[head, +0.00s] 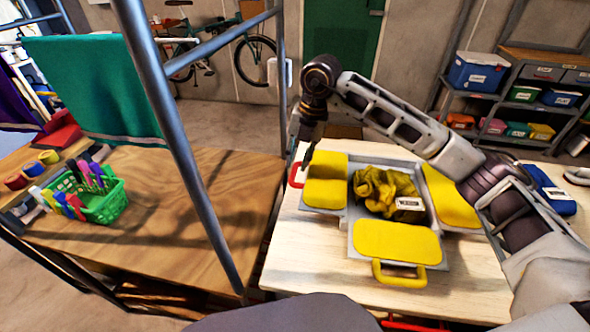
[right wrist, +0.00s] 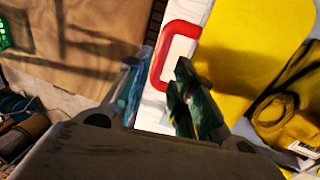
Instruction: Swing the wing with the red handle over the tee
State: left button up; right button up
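The folding board (head: 348,240) lies flat on the pale table with yellow-padded wings. The yellow tee (head: 385,188) lies crumpled in its middle, with a white label. The left wing (head: 325,194) carries the red handle (head: 296,175), which sticks out at its left edge. The red handle also shows in the right wrist view (right wrist: 163,60). My right gripper (head: 307,160) points down beside the handle, above the left wing's edge. Its fingers (right wrist: 160,95) are apart, with part of the handle seen between and beyond them; contact is unclear. My left gripper is out of view.
The right wing (head: 452,195) and the front wing (head: 397,242) with a yellow handle (head: 399,274) lie flat. A blue case (head: 552,190) is at right.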

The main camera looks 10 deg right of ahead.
aim_at(294, 172)
jog(key=shift+x, duration=2.35)
jog(key=shift+c, duration=0.4)
grip_shut()
